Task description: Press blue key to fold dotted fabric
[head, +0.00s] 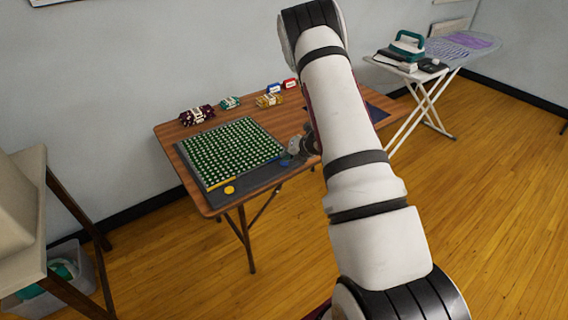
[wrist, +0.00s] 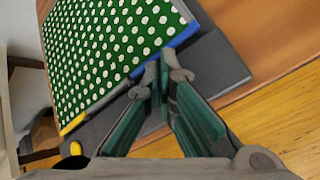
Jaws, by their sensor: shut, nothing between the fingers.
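The green fabric with white dots (head: 233,150) lies spread flat on a dark grey mat (head: 213,199) on the wooden table. It also fills the upper left of the wrist view (wrist: 105,50). A blue strip (wrist: 182,37) edges its near right corner and a yellow strip (wrist: 73,124) its near left corner. The blue key (head: 285,163) shows small at the mat's near right, just under my gripper (head: 297,151). In the wrist view my gripper (wrist: 164,70) is shut and empty, tips beside the blue strip. Its fingers mostly hide the blue key there; I cannot tell whether they touch it.
A yellow key (head: 229,190) sits on the mat's near left. Several small bundles, such as a dark red one (head: 197,115) and a yellow one (head: 269,100), lie along the table's back. An ironing board (head: 462,46) stands at right. My arm hides the table's right part.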

